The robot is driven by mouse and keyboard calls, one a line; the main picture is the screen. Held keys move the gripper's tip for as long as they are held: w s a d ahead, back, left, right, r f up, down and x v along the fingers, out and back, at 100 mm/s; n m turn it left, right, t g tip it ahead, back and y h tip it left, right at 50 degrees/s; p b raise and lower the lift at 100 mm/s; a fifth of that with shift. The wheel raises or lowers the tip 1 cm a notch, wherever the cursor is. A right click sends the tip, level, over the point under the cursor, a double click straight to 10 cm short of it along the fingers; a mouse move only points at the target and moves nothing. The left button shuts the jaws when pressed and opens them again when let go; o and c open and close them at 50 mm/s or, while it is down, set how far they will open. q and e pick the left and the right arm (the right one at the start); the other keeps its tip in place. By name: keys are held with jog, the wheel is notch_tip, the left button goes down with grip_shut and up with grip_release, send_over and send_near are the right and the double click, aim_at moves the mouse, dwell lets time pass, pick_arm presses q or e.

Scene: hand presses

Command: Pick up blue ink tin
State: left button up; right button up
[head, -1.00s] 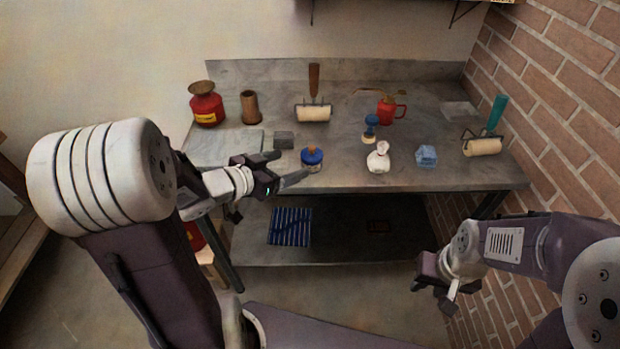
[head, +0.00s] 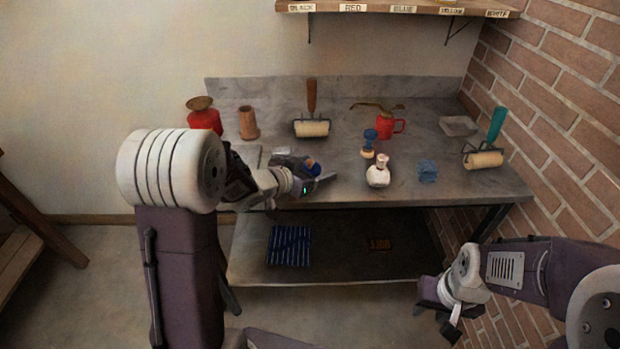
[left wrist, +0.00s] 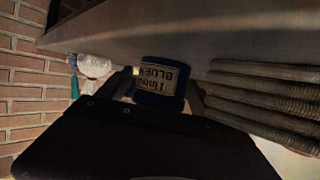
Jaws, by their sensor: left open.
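The blue ink tin (head: 314,169) stands near the front edge of the bench, partly hidden by my left gripper in the head view. In the left wrist view the tin (left wrist: 160,80) shows its "BLUE INK" label upside down, between the two fingers. My left gripper (head: 312,172) is open, with its fingers on either side of the tin. Whether the fingers touch it cannot be told. My right gripper (head: 438,318) hangs low in front of the bench at the right, empty, its fingers apart.
A roller (head: 312,128), red can (head: 204,116) and red oil can (head: 386,126) are further back. The bench front between bottle and cloth is clear.

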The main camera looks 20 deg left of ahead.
pick_arm(q)
jog(key=shift+s, duration=0.1)
jog(key=shift+c, duration=0.5)
grip_shut()
jog(key=shift+r, duration=0.15)
notch_tip(320, 180, up, 5)
jog(key=p, duration=0.2)
jog(key=shift+d+p, duration=0.1)
jog(key=shift+p, duration=0.3)
jog(key=s+d+r, duration=0.6)
jog(key=d, duration=0.3)
jog(key=shift+s+d+p, duration=0.25)
jog(key=shift+p, duration=0.05)
